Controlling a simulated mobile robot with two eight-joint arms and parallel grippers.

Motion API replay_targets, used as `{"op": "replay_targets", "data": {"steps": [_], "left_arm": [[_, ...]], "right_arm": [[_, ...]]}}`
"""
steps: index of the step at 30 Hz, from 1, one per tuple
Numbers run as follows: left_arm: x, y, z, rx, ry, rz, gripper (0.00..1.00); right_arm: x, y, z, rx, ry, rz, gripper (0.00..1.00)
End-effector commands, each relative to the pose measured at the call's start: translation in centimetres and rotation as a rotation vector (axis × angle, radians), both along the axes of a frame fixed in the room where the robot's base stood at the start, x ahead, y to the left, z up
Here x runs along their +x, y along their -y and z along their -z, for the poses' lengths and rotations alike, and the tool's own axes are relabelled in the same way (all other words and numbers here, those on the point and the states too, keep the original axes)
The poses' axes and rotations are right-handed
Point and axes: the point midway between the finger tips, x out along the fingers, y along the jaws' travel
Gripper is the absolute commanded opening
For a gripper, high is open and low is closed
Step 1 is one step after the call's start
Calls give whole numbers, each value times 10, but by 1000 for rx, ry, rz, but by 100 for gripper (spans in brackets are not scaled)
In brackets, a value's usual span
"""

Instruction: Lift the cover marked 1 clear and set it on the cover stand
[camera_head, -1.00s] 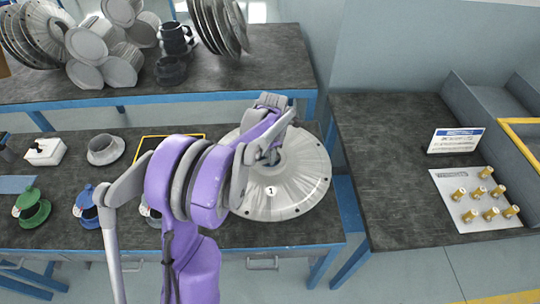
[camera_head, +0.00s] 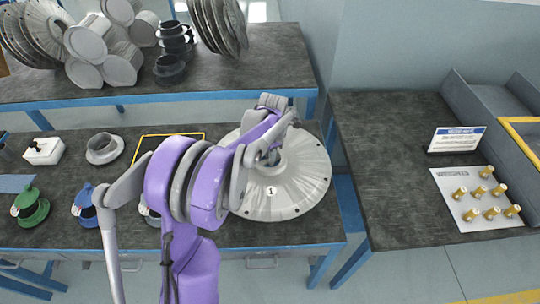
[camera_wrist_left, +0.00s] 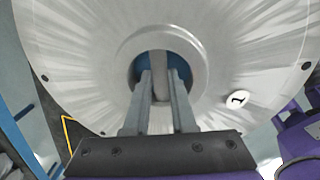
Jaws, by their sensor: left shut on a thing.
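The cover marked 1 (camera_head: 300,185) is a large round pale-grey disc with a central ring and small holes near its rim. It lies level at the right end of the near bench; whether it touches what is under it cannot be told. My left gripper (camera_head: 270,158) reaches down to its centre. In the left wrist view, the fingers (camera_wrist_left: 160,78) are shut on a narrow grey bar in the central opening of the cover (camera_wrist_left: 225,60). My left arm hides part of the cover's left side. My right gripper is not in view. I cannot identify the cover stand.
The near bench holds a green spool (camera_head: 30,207), a blue spool (camera_head: 84,205), a grey flanged ring (camera_head: 104,148) and a yellow-bordered area (camera_head: 150,146). The back bench (camera_head: 230,80) carries stacked discs and cups. The right table (camera_head: 385,170) has clear space beside a plate of brass fittings (camera_head: 465,208).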

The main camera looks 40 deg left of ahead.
Motion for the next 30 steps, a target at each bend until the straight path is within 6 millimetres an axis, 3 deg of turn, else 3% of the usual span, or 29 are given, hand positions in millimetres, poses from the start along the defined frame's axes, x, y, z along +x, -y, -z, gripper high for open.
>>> {"op": "replay_targets", "data": {"steps": [15,16,21,30], "left_arm": [[0,0,6,0,0,0,0],[0,0,6,0,0,0,28],[0,0,6,0,0,0,58],[0,0,6,0,0,0,59]], "right_arm": [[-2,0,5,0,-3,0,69],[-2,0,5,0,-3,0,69],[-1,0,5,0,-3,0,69],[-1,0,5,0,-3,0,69]]}}
